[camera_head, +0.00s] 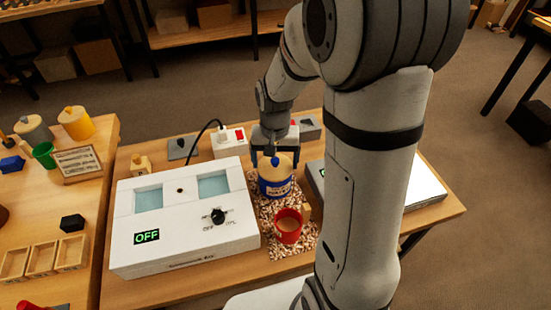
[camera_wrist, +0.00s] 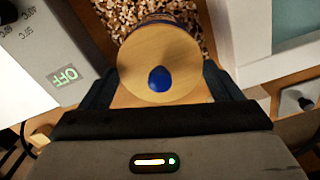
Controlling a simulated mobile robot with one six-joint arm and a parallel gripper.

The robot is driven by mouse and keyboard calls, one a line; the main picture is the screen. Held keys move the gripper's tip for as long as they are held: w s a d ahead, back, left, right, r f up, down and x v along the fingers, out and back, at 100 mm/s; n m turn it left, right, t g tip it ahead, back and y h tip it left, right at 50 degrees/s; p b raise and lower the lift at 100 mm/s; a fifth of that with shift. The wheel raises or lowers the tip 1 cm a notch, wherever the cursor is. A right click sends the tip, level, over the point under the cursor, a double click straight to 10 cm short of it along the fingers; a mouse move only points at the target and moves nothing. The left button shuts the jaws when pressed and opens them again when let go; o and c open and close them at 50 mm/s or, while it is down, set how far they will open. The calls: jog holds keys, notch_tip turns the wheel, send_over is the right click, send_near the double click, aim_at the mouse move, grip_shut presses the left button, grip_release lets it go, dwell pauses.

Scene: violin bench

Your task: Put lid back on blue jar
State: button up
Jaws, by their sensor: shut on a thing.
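The blue jar (camera_head: 275,187), with a pale label band, stands on a speckled mat. Its round tan lid (camera_head: 270,170) with a blue knob is at the jar's mouth. In the wrist view the lid (camera_wrist: 140,55) is seen from above, with a strip of the blue jar (camera_wrist: 168,18) past its far edge. My gripper (camera_head: 275,159) points down over the jar, with one finger on each side of the lid. It is shut on the lid by its rim. I cannot tell whether the lid is fully seated or slightly above the jar.
A white bath unit (camera_head: 180,215) with an OFF display stands close on the left. A red cup (camera_head: 288,226) and a small wooden block (camera_head: 306,211) are in front of the jar. A white-topped device (camera_head: 428,186) is on the right. A socket box (camera_head: 229,143) sits behind.

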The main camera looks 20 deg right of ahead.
dwell(0.3)
jog(key=o, duration=0.8)
jog(key=shift+r+p, duration=2.65)
jog(key=shift+r, duration=0.9)
grip_shut()
